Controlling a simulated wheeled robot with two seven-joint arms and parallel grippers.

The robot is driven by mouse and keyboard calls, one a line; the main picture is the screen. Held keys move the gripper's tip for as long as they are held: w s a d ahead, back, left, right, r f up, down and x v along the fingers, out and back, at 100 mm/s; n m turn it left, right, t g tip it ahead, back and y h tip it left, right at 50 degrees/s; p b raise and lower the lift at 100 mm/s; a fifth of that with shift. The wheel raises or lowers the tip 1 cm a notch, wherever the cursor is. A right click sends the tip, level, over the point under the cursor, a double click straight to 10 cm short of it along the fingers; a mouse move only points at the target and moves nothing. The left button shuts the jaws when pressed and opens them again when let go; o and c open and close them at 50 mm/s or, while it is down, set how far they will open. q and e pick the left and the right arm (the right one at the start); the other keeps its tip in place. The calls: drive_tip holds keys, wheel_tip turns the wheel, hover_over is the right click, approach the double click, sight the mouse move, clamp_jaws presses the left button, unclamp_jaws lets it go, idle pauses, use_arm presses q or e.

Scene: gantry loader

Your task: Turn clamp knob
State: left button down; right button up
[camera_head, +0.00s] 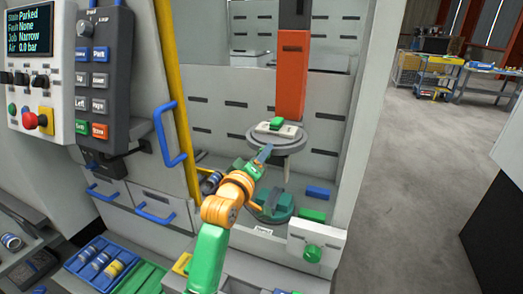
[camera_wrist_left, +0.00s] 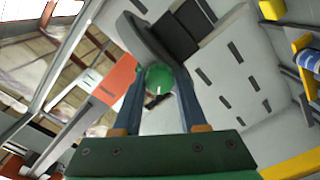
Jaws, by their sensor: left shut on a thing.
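The clamp knob (camera_wrist_left: 158,77) is a round green knob in the left wrist view, between my left gripper's two fingertips. My left gripper (camera_wrist_left: 157,88) is shut on it. In the camera_head view my left gripper (camera_head: 266,152) reaches up to the front edge of a grey round plate (camera_head: 283,142) at the foot of the orange column (camera_head: 292,75). The held knob is hard to make out there. A white block with a green top (camera_head: 276,124) sits on the plate. My right gripper is in neither view.
A control panel with a screen (camera_head: 40,35) and a button pendant (camera_head: 100,80) are at the left. A blue handle (camera_head: 170,140) and yellow post stand left of my arm. Below are a green round fixture (camera_head: 272,207) and a white box with a green knob (camera_head: 313,253).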

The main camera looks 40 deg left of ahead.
use_arm(q)
drive_tip(key=shift+r+n+p, duration=0.1)
drive_tip(key=shift+n+p, duration=0.2)
drive_tip(key=shift+n, duration=0.3)
drive_tip(key=c, duration=0.5)
unclamp_jaws()
drive_tip(key=shift+o, duration=0.3)
drive_tip(key=shift+w, duration=0.15)
drive_tip(key=b+v, duration=0.1)
drive_tip(key=v, duration=0.6)
drive_tip(key=shift+b, duration=0.35)
